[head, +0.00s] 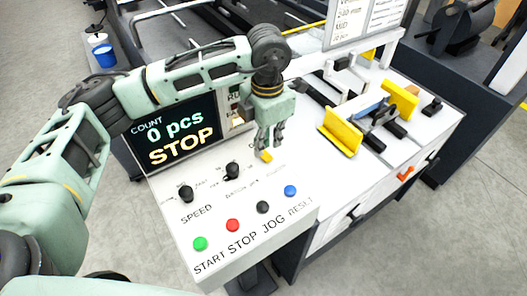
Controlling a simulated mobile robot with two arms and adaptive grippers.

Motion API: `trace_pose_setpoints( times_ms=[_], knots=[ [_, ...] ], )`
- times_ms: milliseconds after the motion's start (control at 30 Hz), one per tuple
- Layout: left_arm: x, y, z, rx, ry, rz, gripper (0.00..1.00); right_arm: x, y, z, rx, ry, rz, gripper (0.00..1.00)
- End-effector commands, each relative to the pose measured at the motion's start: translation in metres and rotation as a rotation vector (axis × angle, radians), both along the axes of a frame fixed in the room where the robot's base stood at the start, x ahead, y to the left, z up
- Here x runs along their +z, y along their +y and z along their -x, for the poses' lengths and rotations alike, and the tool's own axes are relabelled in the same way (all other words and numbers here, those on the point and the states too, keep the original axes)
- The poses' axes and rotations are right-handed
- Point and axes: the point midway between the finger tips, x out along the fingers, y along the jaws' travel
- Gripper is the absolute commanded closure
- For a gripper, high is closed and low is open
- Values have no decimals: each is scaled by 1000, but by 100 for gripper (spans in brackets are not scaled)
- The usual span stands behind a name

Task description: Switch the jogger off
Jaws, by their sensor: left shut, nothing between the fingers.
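A small yellow switch (266,156) sits on the white control panel (215,205), at the right end of the row of knobs. The lettering beside it is too small to read, so I cannot tell if it is the jogger's. My left gripper (265,144) is shut and empty, pointing down right at the yellow switch. Its fingertips partly cover the switch, and I cannot tell if they touch it or which way it is set. My right gripper is not in view.
Two black knobs (186,193) (232,171) stand left of the switch. In front are green (200,243), red (232,225), black (263,207) and blue (290,190) buttons. The display (175,130) reads 0 pcs, STOP. Yellow guides (340,133) stand to the right.

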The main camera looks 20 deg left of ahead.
Motion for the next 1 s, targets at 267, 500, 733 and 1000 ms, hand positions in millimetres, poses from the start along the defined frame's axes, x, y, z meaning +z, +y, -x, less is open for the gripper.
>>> trace_pose_setpoints(
  times_ms=[267,500,733,1000],
  knots=[
    [0,0,0,0,0,0,100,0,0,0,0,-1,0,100],
    [0,0,0,0,0,0,100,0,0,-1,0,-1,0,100],
    [-2,0,0,0,0,0,100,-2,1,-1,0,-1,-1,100],
    [-7,0,0,0,0,0,100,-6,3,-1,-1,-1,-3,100]
  ],
)
